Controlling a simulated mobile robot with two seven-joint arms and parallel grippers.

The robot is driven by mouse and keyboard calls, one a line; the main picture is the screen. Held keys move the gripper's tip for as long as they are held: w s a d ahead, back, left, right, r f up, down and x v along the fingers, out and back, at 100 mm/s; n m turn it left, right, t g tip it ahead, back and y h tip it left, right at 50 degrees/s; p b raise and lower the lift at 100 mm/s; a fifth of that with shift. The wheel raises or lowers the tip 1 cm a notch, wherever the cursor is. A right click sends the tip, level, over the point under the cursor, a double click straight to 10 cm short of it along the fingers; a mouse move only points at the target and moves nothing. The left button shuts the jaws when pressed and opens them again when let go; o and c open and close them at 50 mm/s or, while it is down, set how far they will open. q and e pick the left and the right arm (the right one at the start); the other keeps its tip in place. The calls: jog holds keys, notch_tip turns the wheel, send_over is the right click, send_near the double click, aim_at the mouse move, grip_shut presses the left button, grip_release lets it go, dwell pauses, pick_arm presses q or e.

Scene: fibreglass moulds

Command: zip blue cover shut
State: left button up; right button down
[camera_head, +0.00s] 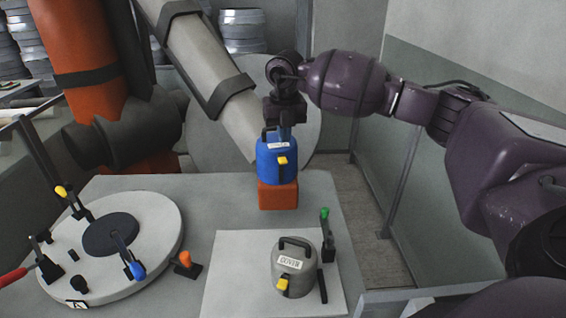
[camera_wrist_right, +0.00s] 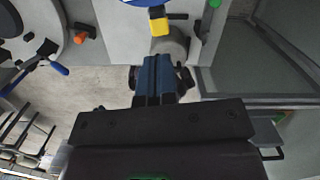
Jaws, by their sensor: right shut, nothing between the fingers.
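The blue cover (camera_head: 270,174) stands upright on an orange block (camera_head: 278,196) near the table's back edge. It has a yellow tab (camera_head: 282,160) on its front, a white label and a dark handle at its top. In the right wrist view only an edge of it (camera_wrist_right: 142,2) and the yellow tab (camera_wrist_right: 158,21) show at the top. My right gripper (camera_head: 286,135) points down at the top of the blue cover; its blue fingers (camera_wrist_right: 153,62) are shut and empty. I cannot tell whether they touch the cover. My left gripper is not in view.
A grey cover (camera_head: 305,268) labelled COVER, with a yellow tab, stands on a white sheet (camera_head: 230,270) in front. A green-topped post (camera_head: 326,235) is beside it. A round plate (camera_head: 160,225) with clamps lies left, near an orange-topped peg (camera_head: 185,259).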

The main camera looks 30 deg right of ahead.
aim_at(283, 160)
pick_arm(q)
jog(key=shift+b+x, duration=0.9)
jog(key=shift+b, duration=0.45)
pick_arm(e)
jog(key=shift+w+d+f, duration=0.1)
jog(key=shift+w+f, duration=0.05)
jog(key=shift+f, duration=1.4)
jog(key=shift+w+f, duration=0.15)
jog(key=shift+f, duration=1.4)
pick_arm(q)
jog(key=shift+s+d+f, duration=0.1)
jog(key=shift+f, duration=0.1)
pick_arm(e)
jog(key=shift+f, duration=0.15)
